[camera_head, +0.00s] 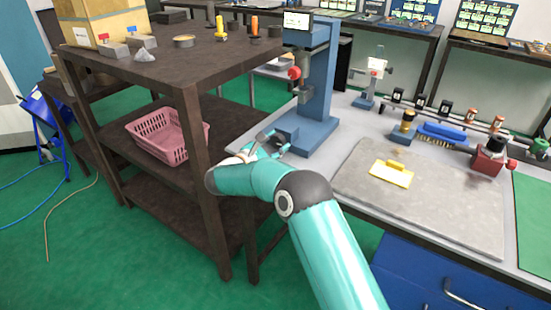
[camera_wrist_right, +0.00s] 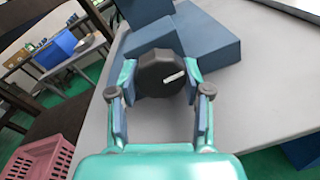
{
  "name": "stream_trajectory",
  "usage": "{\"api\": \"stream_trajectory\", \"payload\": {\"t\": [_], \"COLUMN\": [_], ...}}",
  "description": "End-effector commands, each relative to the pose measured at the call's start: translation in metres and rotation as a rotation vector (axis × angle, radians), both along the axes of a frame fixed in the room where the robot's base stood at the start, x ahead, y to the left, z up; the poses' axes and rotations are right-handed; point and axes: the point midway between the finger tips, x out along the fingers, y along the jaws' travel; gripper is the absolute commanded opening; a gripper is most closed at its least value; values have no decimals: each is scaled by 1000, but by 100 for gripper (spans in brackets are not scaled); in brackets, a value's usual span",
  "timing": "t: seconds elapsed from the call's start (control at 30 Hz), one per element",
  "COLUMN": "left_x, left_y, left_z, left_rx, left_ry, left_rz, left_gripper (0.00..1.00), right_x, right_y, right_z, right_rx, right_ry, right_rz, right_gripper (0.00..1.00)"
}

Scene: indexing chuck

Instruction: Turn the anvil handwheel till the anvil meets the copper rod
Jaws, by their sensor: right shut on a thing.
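The blue bench instrument (camera_head: 320,85) stands at the left end of the grey bench, with a display on top and a red knob on its column. Its low blue block also shows in the right wrist view (camera_wrist_right: 210,35). The anvil handwheel (camera_wrist_right: 158,78) is a dark, ridged round knob with a white mark, in front of that block. My right gripper (camera_wrist_right: 160,82) is shut on the handwheel, one finger on each side. In the head view my right gripper (camera_head: 268,147) is small beside the instrument's base, and the handwheel is hard to make out. I cannot make out the anvil or copper rod. My left gripper is not in view.
A brown shelf rack (camera_head: 200,120) stands close left of my right arm, with a pink basket (camera_head: 160,135) on its middle shelf. A grey mat (camera_head: 430,210) with a yellow part (camera_head: 391,174) lies to the right. Several small fixtures stand behind it.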

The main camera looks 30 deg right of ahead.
Motion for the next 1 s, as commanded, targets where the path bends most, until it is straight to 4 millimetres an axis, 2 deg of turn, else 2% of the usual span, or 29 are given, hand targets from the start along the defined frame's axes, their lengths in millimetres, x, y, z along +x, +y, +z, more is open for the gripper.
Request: {"api": "stream_trajectory", "payload": {"t": [0.03,0.2,1.0], "left_x": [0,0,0], "left_y": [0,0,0], "left_z": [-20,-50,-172], "left_rx": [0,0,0], "left_ry": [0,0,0], "left_rz": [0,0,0], "left_gripper": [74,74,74], "right_x": [0,0,0], "right_y": [0,0,0], "right_z": [-7,-7,-6], "right_rx": [17,79,372], "right_ry": [-48,-197,-895], "right_rz": [1,-1,-4], "right_gripper": [14,14,14]}}
